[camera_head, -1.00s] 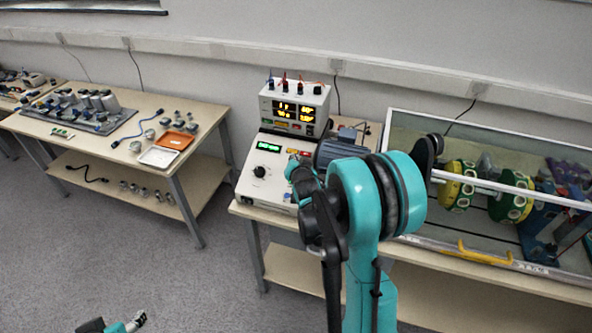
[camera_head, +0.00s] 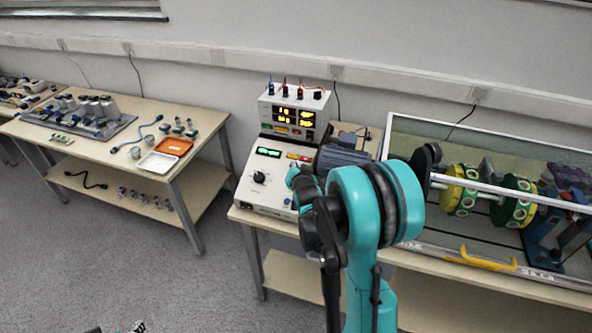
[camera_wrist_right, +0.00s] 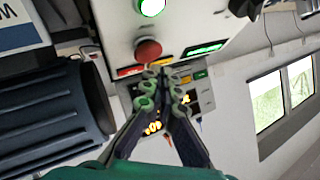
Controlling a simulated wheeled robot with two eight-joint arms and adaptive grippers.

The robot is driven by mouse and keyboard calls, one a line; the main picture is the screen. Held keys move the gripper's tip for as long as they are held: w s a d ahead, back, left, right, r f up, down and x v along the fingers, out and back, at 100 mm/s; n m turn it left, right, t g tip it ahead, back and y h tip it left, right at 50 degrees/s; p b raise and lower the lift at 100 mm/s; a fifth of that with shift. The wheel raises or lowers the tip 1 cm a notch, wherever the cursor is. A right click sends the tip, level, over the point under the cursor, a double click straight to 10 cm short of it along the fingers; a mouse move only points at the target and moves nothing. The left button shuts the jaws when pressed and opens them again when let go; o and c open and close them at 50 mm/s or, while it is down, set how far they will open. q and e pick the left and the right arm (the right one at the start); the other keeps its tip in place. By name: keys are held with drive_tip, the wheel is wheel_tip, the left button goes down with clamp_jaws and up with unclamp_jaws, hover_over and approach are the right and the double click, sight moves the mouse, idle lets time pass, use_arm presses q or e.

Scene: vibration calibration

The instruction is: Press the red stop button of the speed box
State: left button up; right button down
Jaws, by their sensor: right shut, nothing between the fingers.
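The speed box (camera_head: 245,192) is the white sloped box with a black knob (camera_head: 259,177) and a green display (camera_head: 268,152). Its round red stop button (camera_wrist_right: 148,50) shows in the wrist view, with a lit green button (camera_wrist_right: 151,6) beside it. I cannot make out the red button in the head view, where my right arm covers part of the panel. My right gripper (camera_head: 292,177) is shut and empty over the panel's right side. In the wrist view its fingertips (camera_wrist_right: 161,82) appear just below the red button; contact cannot be told. Only a tip of my left gripper (camera_head: 138,327) shows.
A dark ribbed motor (camera_head: 342,157) stands close to the right of the speed box. A box with yellow displays (camera_head: 294,116) and cables stands behind it. A clear-walled case with yellow-green discs (camera_head: 516,205) is at the right. A parts table (camera_head: 90,150) is at the left.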

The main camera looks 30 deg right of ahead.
idle(0.7)
drive_tip(key=shift+w+d+f+b, duration=0.15)
drive_tip(key=shift+f+b, duration=0.2)
drive_tip(key=shift+b, duration=0.1)
drive_tip(key=shift+d+f+b, duration=0.15)
drive_tip(key=shift+f+b, duration=0.2)
idle(0.5)
drive_tip(key=shift+r, duration=0.1)
drive_tip(key=shift+a+r+p, duration=0.3)
drive_tip(key=shift+r+p, duration=0.15)
drive_tip(key=shift+r, duration=0.15)
idle(0.3)
drive_tip(key=r+p, duration=0.1)
drive_tip(key=s+a+r+p, duration=0.1)
drive_tip(key=r, duration=0.1)
drive_tip(key=r+p, duration=0.1)
drive_tip(key=shift+s+a+r, duration=0.3)
drive_tip(key=shift+s, duration=0.05)
